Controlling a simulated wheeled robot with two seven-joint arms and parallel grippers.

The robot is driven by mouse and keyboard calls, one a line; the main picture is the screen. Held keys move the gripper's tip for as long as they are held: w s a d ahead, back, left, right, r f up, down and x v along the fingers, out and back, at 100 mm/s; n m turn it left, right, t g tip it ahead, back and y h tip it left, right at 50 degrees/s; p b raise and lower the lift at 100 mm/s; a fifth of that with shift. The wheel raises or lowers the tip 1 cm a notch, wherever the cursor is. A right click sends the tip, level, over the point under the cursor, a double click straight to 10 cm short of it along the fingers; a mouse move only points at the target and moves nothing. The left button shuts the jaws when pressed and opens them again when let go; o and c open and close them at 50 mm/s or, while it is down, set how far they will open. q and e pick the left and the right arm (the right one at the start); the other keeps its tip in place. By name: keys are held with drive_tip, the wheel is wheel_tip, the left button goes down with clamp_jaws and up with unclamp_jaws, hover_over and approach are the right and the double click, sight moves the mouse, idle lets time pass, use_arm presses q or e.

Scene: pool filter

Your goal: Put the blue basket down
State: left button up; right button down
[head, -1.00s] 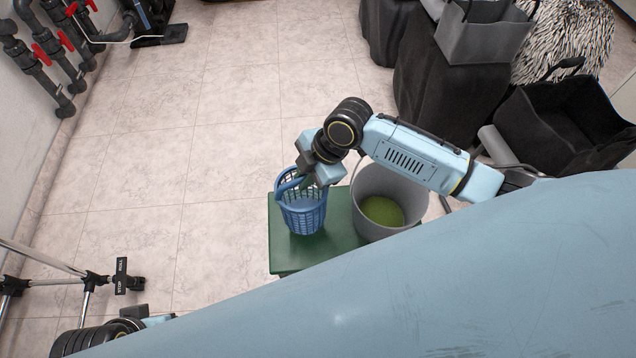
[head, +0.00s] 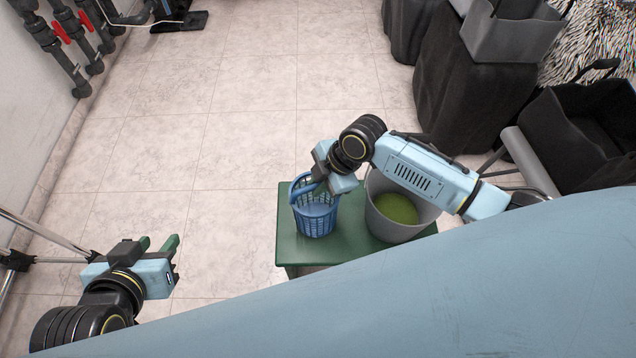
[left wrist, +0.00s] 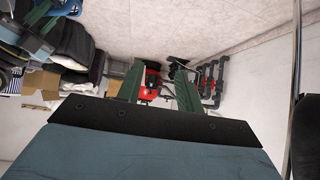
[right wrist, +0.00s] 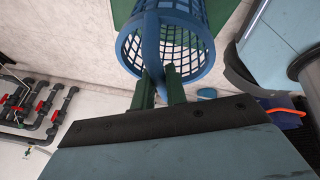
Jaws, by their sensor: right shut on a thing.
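The blue basket (head: 317,216) is a small perforated bucket, upright at the left part of a green stool top (head: 300,250). I cannot tell whether its base touches the top. My right gripper (head: 318,188) is shut on the basket's handle; the right wrist view shows the green fingers (right wrist: 160,86) closed around the handle in front of the basket (right wrist: 190,40). My left gripper (head: 158,243) is open and empty at the lower left, over the floor. Its spread fingers also show in the left wrist view (left wrist: 157,85).
A grey bucket (head: 376,217) with green contents stands right of the basket on the stool. Black bags and draped boxes (head: 465,100) fill the right. Pipes with red valves (head: 65,45) line the left wall. The tiled floor (head: 240,140) between is clear.

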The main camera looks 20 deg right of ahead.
drive_tip(key=c, duration=1.4)
unclamp_jaws()
